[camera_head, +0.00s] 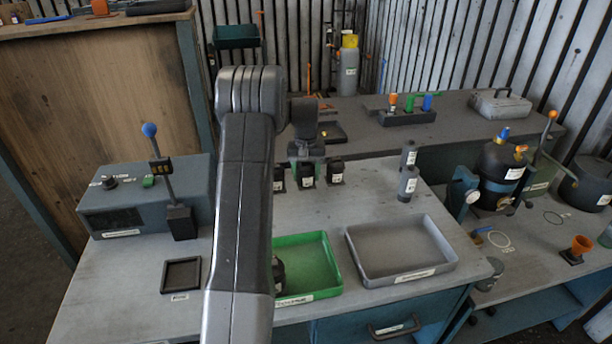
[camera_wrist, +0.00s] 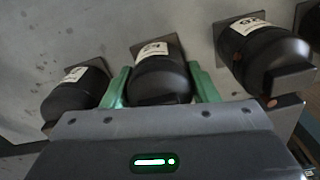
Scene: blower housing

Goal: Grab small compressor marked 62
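Three small black compressors stand in a row on the near bench: a left one (camera_head: 279,179), a middle one (camera_head: 306,177) and a right one (camera_head: 335,174). Each has a white label. The wrist view shows the left (camera_wrist: 75,92), middle (camera_wrist: 160,75) and right (camera_wrist: 262,55) ones close up. The labels are too small and blurred to read surely, so I cannot tell which is 62. My gripper (camera_head: 306,157) is low over the middle compressor. Its green fingers (camera_wrist: 160,88) lie on both sides of that compressor; whether they press on it I cannot tell.
A green tray (camera_head: 322,250) with a dark part in it and an empty grey tray (camera_head: 440,240) lie at the front. Two grey cylinders (camera_head: 407,183) stand right of the compressors. A control box with a blue-knobbed lever (camera_head: 150,130) is at left.

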